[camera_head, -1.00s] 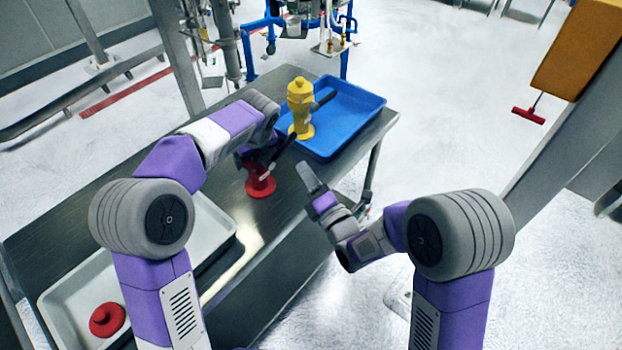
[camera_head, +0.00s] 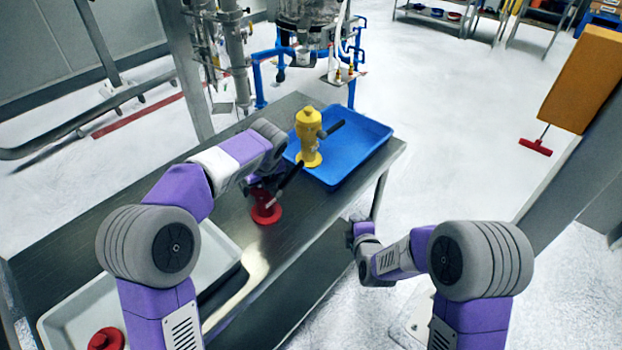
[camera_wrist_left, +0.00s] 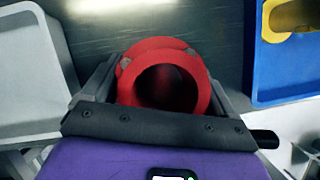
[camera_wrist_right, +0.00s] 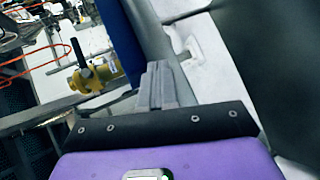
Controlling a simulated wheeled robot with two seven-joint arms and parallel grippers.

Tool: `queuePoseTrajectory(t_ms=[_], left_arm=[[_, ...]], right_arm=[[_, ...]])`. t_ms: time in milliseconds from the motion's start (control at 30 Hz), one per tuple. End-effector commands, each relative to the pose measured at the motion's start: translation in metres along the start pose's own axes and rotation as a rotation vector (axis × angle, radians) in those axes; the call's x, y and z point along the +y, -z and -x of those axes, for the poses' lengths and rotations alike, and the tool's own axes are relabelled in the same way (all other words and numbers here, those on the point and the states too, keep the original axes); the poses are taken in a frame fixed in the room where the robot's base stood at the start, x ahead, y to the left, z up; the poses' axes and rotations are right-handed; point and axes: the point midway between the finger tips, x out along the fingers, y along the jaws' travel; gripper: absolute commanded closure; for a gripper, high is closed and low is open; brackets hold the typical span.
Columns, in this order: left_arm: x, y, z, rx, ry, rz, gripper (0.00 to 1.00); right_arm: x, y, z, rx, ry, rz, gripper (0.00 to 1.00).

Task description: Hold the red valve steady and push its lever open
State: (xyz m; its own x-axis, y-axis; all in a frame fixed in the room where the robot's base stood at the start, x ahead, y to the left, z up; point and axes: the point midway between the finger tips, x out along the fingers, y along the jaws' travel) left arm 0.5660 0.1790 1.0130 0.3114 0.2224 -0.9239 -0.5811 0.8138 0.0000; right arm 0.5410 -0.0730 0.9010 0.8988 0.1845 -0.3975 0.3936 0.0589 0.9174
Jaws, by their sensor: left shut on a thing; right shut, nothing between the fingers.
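The red valve (camera_head: 266,211) stands upright on the dark table, and its red ring-shaped top shows in the left wrist view (camera_wrist_left: 165,85). Its black lever (camera_head: 291,177) slants up to the right in the head view, and a black rod end (camera_wrist_left: 265,138) shows at the right in the left wrist view. My left gripper (camera_head: 262,192) is shut around the red valve's body, with a finger on each side. My right gripper (camera_head: 352,230) is shut and empty, off the table's right edge and apart from the valve. Its closed fingers show in the right wrist view (camera_wrist_right: 158,85).
A pale tray (camera_head: 225,245) at the left holds another red part (camera_head: 106,340). Open floor lies right of the table (camera_head: 300,285).

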Motion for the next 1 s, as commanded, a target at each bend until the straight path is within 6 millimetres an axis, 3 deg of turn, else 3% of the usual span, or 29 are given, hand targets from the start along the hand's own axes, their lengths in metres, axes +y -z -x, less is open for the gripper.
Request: queuePoseTrajectory(t_ms=[100, 233, 400, 533, 767, 867, 1000], left_arm=[[0.0, 0.0, 0.0, -0.001, 0.001, 0.0, 0.77], [0.0, 0.0, 0.0, -0.001, 0.001, 0.0, 0.77], [0.0, 0.0, 0.0, -0.001, 0.001, 0.0, 0.77], [0.0, 0.0, 0.0, -0.001, 0.001, 0.0, 0.77], [0.0, 0.0, 0.0, -0.001, 0.001, 0.0, 0.77], [0.0, 0.0, 0.0, -0.001, 0.001, 0.0, 0.77], [0.0, 0.0, 0.0, -0.001, 0.001, 0.0, 0.77]], right_arm=[[-0.038, -0.031, -0.009, -0.09, 0.186, -0.205, 1.0], [-0.079, -0.052, -0.009, -0.175, 0.378, -0.456, 1.0], [-0.121, -0.06, -0.001, -0.261, 0.606, -0.813, 1.0], [-0.141, -0.053, 0.008, -0.301, 0.767, -1.103, 1.0], [-0.139, -0.029, 0.018, -0.293, 1.024, -1.63, 1.0], [-0.123, -0.019, 0.02, -0.248, 1.131, -1.855, 1.0], [-0.089, -0.014, 0.022, -0.132, 1.274, -2.153, 1.0]])
